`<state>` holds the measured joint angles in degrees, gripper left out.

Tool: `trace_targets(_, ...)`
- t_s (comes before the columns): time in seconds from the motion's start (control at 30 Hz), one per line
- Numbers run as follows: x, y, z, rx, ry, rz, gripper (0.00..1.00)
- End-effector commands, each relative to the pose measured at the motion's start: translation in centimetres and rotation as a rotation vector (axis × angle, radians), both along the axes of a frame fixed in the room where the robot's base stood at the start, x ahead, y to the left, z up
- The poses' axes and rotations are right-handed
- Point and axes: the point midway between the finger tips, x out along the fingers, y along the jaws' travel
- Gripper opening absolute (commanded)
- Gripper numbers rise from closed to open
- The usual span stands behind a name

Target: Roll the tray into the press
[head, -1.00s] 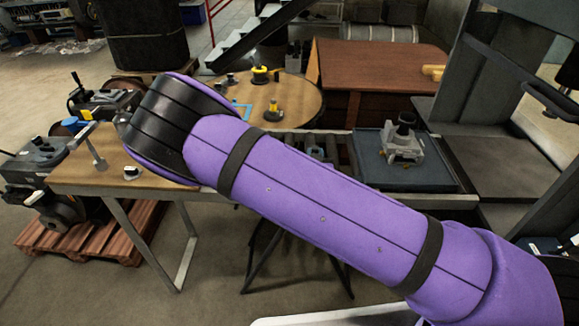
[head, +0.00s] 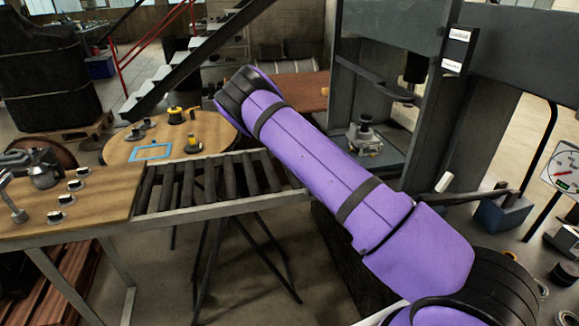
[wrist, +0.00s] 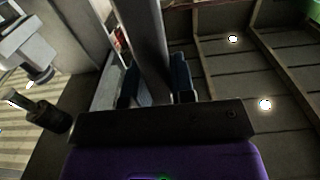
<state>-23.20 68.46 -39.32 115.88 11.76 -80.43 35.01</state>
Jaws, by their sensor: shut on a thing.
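The dark tray (head: 392,160) sits between the uprights of the press (head: 345,75), at the right end of the roller track. A grey casting (head: 365,140) with a dark top stands on it. My purple arm crosses the head view and covers part of the track and the tray's near side. My gripper is hidden there. In the wrist view my gripper (wrist: 156,85) is shut on a dark bar (wrist: 150,45) between its two fingers. I cannot tell whether this bar belongs to the tray.
The roller track (head: 190,185) is bare left of my arm. A wooden bench (head: 70,205) with several small parts adjoins its left end. A round table (head: 165,150) stands behind. A gauge panel (head: 565,172) is at the right.

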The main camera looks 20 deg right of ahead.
Motion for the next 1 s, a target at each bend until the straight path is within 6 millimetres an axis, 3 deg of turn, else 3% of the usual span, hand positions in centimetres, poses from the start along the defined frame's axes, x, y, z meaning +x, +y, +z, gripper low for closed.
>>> trace_targets(0.03,0.0,-1.8,0.1,0.001,-0.002,-0.007,0.00)
trace_targets(0.2,-0.4,-6.5,0.1,0.001,-0.003,-0.008,0.00)
trace_targets(0.5,-1.3,-13.5,0.1,0.000,-0.003,-0.004,0.00)
trace_targets(0.7,-1.8,-16.4,0.1,0.000,-0.003,-0.003,0.00)
trace_targets(1.0,-1.9,-18.0,0.1,-0.001,-0.002,0.001,0.00)
